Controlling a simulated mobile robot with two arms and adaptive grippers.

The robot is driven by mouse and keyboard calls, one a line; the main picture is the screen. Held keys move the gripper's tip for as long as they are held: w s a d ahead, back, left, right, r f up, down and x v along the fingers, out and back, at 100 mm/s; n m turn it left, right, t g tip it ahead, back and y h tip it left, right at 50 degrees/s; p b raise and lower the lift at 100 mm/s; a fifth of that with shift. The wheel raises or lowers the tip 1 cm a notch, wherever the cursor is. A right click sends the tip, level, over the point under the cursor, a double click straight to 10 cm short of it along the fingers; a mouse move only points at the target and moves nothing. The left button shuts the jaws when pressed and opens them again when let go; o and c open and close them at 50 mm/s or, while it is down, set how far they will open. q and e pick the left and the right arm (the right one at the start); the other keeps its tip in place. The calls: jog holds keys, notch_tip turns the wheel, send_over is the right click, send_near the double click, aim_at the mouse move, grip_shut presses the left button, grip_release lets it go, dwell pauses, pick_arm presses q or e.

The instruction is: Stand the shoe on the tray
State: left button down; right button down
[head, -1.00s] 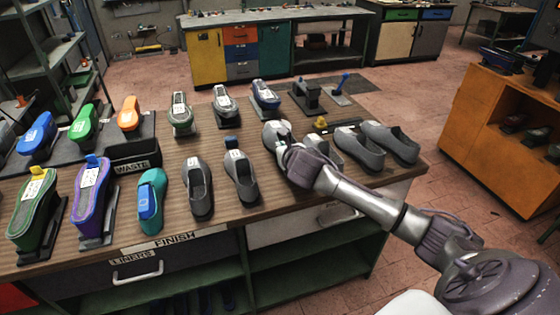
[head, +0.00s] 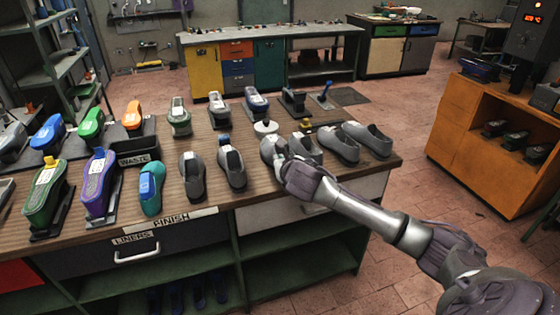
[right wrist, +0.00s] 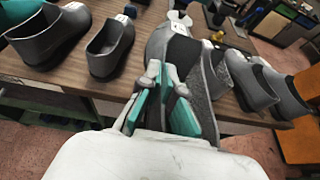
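A grey shoe (head: 270,147) with a white label stands on the wooden bench, right of two dark grey shoes. My right gripper (head: 284,164) is at its near end. In the right wrist view this shoe (right wrist: 174,44) lies just beyond my right gripper's teal-padded fingers (right wrist: 166,98). The fingers are close together at its rim. I cannot tell whether they are closed on its wall. A dark flat tray (head: 148,127) at the left bears blue, green and orange shoe-shaped pieces. I cannot tell whether it is the task's tray. My left gripper is not in view.
More grey shoes (head: 337,143) stand close on the right. Dark grey shoes (head: 232,166) stand on the left. A white round piece (head: 265,127) and a small yellow-topped item (head: 305,126) are behind. A WASTE bin (head: 136,151) is farther left. An orange cabinet (head: 466,130) is at the right.

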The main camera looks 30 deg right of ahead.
jog(key=s+a+n+y, duration=0.1)
jog(key=s+a, duration=0.5)
jog(key=a, duration=0.4)
jog(key=s+a+r+n+y, duration=0.1)
jog(key=s+a, duration=0.6)
jog(key=a, duration=0.4)
jog(key=s+a+r+n+y, duration=0.1)
jog(key=s+a, duration=0.5)
jog(key=a, duration=0.5)
jog(key=shift+s+t+y, duration=0.15)
jog(key=shift+t+y, duration=0.15)
jog(key=shift+t, duration=0.1)
